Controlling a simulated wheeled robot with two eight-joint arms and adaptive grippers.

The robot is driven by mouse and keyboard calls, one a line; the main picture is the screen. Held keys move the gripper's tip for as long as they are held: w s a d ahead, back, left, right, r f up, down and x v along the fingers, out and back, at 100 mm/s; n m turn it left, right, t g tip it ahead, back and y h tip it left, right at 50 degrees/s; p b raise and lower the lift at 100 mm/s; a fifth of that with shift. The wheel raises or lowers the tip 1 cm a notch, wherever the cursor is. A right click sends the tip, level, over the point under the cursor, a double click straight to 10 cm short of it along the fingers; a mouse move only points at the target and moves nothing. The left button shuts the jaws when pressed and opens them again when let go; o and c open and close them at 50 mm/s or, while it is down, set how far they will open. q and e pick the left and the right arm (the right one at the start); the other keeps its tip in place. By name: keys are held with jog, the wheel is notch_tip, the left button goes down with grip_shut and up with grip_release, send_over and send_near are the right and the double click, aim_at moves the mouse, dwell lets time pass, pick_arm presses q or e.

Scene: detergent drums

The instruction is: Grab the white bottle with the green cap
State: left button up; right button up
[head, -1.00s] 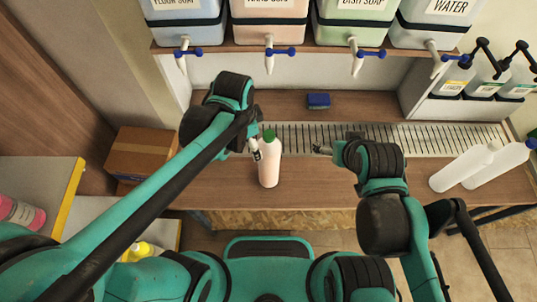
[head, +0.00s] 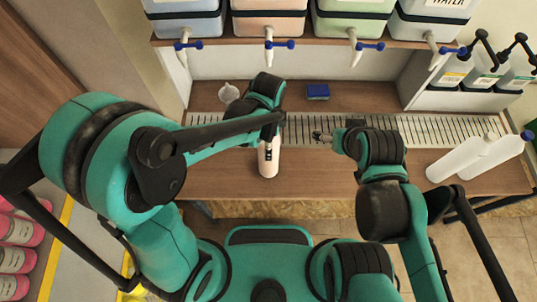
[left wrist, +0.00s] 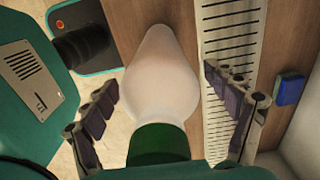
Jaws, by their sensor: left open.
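The white bottle (head: 268,165) stands upright on the wooden counter. In the head view my left arm hides its top and cap. In the left wrist view the pale bottle body (left wrist: 160,80) lies between the two fingers, with the green cap (left wrist: 158,143) close to the camera. My left gripper (left wrist: 160,84) is open and straddles the bottle from above, with visible gaps on both sides. My right gripper (head: 320,137) is over the drain strip to the right of the bottle, apart from it. Its fingers are too small to read.
A slotted drain strip (head: 420,130) runs along the counter behind the bottle. A blue sponge (head: 318,91) and a clear funnel-like vessel (head: 228,93) lie farther back. Drums with blue-handled taps (head: 367,46) hang above. Two white bottles (head: 460,158) lie at the right.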

pick_arm(q)
jog(key=c, duration=1.9)
jog(key=shift+c, duration=0.4)
jog(key=shift+r, duration=0.15)
